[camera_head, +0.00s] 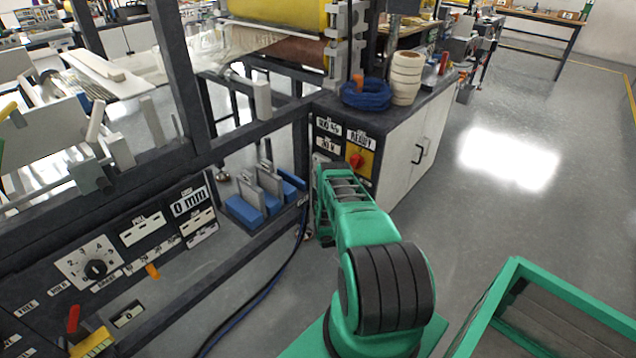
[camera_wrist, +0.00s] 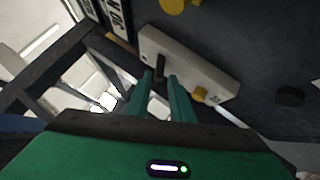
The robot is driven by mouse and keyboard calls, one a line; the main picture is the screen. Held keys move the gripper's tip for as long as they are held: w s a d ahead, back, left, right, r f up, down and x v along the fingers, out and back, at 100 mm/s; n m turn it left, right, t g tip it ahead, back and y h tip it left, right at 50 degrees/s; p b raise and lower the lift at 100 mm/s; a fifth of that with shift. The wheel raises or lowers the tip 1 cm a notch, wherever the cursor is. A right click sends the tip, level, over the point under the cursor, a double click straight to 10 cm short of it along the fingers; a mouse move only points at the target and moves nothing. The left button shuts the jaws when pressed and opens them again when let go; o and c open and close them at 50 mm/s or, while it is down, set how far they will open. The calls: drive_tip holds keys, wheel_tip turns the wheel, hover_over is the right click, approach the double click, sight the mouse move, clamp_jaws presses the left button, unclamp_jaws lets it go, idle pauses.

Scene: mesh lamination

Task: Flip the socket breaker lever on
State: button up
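The socket breaker plate (camera_wrist: 205,70) is a pale grey box on a dark panel in the wrist view. In the head view my green arm reaches to the cabinet's dark face, and the fingertips are hidden there.
The cabinet (camera_head: 405,165) carries white rolls (camera_head: 405,78) and a blue coil (camera_head: 366,95) on top. A red rotary switch on a yellow plate (camera_head: 357,160) is close above my wrist. A dark machine frame (camera_head: 235,145) stands left; a green-framed cart (camera_head: 480,310) is lower right. Open floor lies right.

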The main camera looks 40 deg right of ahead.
drive_tip(key=shift+x, duration=1.5)
clamp_jaws()
